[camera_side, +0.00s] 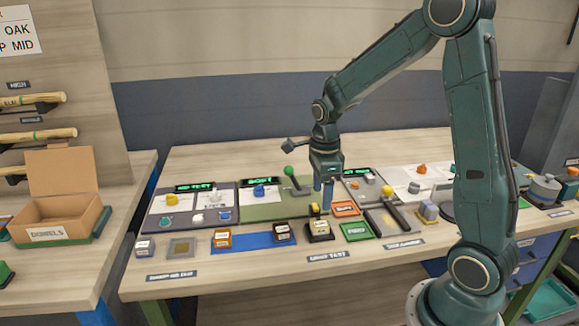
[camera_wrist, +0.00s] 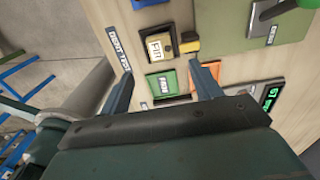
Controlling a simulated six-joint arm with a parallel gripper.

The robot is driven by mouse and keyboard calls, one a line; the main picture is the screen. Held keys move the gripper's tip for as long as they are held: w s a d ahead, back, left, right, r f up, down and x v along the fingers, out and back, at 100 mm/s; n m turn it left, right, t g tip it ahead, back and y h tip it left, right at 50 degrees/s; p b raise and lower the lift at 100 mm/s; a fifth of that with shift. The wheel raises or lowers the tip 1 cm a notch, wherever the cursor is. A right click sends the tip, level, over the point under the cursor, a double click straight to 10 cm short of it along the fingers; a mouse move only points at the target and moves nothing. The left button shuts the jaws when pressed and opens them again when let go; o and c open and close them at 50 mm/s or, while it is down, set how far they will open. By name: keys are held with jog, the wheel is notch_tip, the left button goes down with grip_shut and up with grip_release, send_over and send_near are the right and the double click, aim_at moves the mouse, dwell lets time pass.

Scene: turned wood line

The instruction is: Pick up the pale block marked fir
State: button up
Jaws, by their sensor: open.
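The pale block marked FIR (camera_wrist: 158,46) sits on a dark base in the wrist view, its label readable. In the side view it appears to be the pale-topped block (camera_side: 319,226) on a dark stand at the front of the bench, its marking too small to read there. My gripper (camera_side: 322,203) points down above and just behind it. In the wrist view the gripper (camera_wrist: 162,67) has its two fingers apart with nothing between them, and the block lies beyond the fingertips.
A small yellow piece (camera_wrist: 188,42) stands close beside the block. A green tile (camera_side: 356,231) and an orange tile (camera_side: 345,209) lie to its right. A blue mat (camera_side: 253,241) with labelled blocks lies to its left. A lever with a green knob (camera_side: 289,171) stands behind.

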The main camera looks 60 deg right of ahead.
send_over(320, 222)
jog(key=shift+f, duration=2.1)
jog(key=shift+f, duration=0.15)
jog(key=shift+f, duration=2.45)
jog(key=c, duration=1.1)
jog(key=shift+r, duration=0.15)
jog(key=shift+c, duration=0.2)
notch_tip(320, 222, up, 20)
